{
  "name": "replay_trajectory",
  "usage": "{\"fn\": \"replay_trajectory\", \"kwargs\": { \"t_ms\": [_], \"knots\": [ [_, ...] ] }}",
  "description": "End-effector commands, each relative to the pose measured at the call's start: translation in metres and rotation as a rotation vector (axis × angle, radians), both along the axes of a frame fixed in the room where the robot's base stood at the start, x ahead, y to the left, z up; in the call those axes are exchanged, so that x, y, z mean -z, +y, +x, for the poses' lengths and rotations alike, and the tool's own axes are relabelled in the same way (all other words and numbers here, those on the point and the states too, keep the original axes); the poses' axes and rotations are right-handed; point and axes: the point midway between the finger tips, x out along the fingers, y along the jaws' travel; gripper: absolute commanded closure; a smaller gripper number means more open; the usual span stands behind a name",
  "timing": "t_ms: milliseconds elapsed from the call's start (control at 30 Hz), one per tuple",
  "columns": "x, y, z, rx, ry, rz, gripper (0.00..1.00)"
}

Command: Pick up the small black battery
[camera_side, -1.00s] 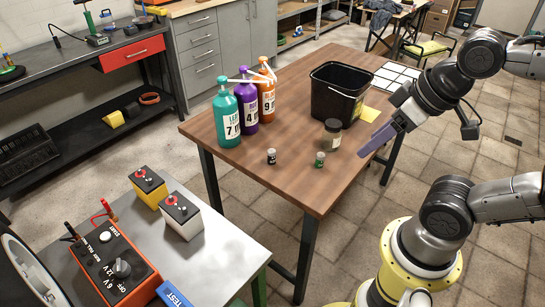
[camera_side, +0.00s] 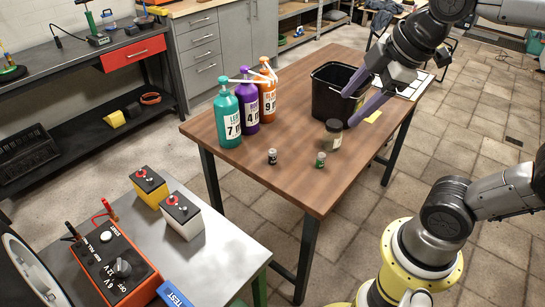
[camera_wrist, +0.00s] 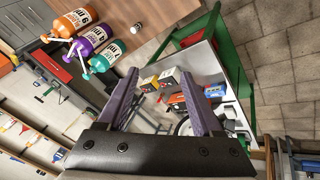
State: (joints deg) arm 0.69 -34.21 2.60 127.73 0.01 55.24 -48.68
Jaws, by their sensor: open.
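The small black battery (camera_side: 272,156), dark with a pale band, stands upright on the brown table, in front of the bottles. A similar small battery with green on it (camera_side: 320,159) stands to its right. My gripper (camera_side: 349,109) is open and empty, over the right side of the table by the black bin, up and to the right of both batteries. In the wrist view my gripper's two purple fingers (camera_wrist: 158,75) are spread apart. A small pale cylinder (camera_wrist: 137,27) shows there on the table's edge; I cannot tell which battery it is.
A black bin (camera_side: 328,105) and a dark-lidded jar (camera_side: 333,135) stand near my fingers. Teal (camera_side: 228,118), purple (camera_side: 248,108) and orange (camera_side: 267,100) bottles stand at the table's left. The table's front is clear. A grey bench (camera_side: 225,255) holds two larger batteries and a tester.

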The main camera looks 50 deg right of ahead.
Motion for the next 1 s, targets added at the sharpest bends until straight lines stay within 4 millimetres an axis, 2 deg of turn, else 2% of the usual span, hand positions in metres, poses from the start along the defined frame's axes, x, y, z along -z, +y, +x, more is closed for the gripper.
{"fn": "replay_trajectory", "kwargs": {
  "t_ms": [33, 100, 267, 367, 467, 600, 700, 800, 900, 1000],
  "knots": [
    [-0.005, -0.002, 0.020, -0.090, 0.025, -0.052, 0.33],
    [-0.010, -0.005, 0.048, -0.225, 0.059, -0.122, 0.33],
    [-0.004, -0.016, 0.112, -0.488, 0.142, -0.239, 0.33],
    [0.011, -0.024, 0.150, -0.622, 0.195, -0.282, 0.33],
    [0.035, -0.033, 0.185, -0.731, 0.252, -0.302, 0.33],
    [0.080, -0.047, 0.226, -0.821, 0.329, -0.292, 0.33],
    [0.113, -0.056, 0.243, -0.824, 0.381, -0.262, 0.33],
    [0.141, -0.062, 0.249, -0.820, 0.427, -0.233, 0.33],
    [0.160, -0.065, 0.248, -0.820, 0.463, -0.210, 0.33],
    [0.171, -0.066, 0.246, -0.818, 0.476, -0.201, 0.33]
  ]
}}
